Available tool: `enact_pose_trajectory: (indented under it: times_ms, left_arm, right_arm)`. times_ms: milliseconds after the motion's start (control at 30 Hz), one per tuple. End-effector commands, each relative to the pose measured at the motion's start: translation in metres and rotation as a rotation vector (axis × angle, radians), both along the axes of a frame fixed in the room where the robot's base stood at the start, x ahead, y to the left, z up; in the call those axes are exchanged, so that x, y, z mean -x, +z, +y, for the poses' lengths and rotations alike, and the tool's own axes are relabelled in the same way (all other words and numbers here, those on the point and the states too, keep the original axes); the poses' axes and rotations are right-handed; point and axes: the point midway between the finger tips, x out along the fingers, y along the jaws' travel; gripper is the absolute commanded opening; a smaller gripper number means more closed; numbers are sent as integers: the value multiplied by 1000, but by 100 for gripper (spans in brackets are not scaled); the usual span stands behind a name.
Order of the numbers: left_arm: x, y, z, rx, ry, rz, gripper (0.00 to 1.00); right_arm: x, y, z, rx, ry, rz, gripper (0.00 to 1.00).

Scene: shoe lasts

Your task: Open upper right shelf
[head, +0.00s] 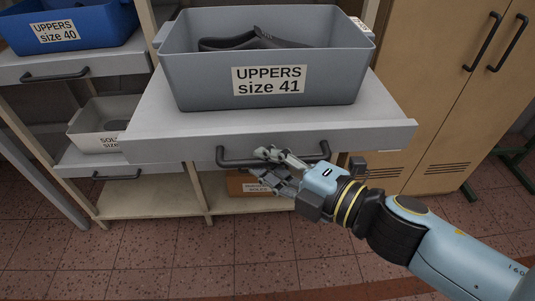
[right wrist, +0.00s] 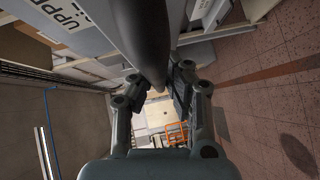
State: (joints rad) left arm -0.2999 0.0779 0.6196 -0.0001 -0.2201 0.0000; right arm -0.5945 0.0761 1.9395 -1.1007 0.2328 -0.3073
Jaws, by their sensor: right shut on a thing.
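The upper right shelf (head: 275,140) is a grey pull-out board with a dark bar handle (head: 235,160) on its front. It stands out well ahead of the upper left shelf. A grey bin (head: 200,80) labelled "UPPERS size 41" sits on it, with dark pieces inside. My right gripper (head: 272,168) is shut on the handle, near its middle, coming in from the lower right. In the right wrist view the dark handle bar (right wrist: 147,40) runs between the two fingers (right wrist: 158,90). My left gripper is not in view.
The upper left shelf (head: 110,65) carries a blue bin (head: 85,18) labelled size 40. A lower left shelf (head: 145,170) holds a pale bin (head: 95,140). A wooden cabinet (head: 440,90) stands at the right. The tiled floor (head: 130,250) in front looks clear.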

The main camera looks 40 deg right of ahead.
Motion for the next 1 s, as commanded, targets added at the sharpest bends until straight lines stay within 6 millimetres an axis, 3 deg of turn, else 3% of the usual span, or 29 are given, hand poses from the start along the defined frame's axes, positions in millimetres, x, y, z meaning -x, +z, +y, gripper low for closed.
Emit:
enact_pose_trajectory:
  times_ms: [233, 267, 433, 833, 1000]
  left_arm:
    - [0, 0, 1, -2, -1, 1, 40]
    - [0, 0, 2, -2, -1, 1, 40]
    - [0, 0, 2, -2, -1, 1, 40]
    - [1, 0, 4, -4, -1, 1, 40]
    - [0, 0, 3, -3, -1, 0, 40]
  right_arm:
    - [-2, 4, 1, -6, 2, -8, 0]
    - [-2, 4, 1, -6, 2, -8, 14]
    - [-1, 3, 1, -4, 2, -6, 36]
    - [0, 1, 0, -2, 2, -2, 36]
    - [13, 2, -3, -2, 3, 1, 36]
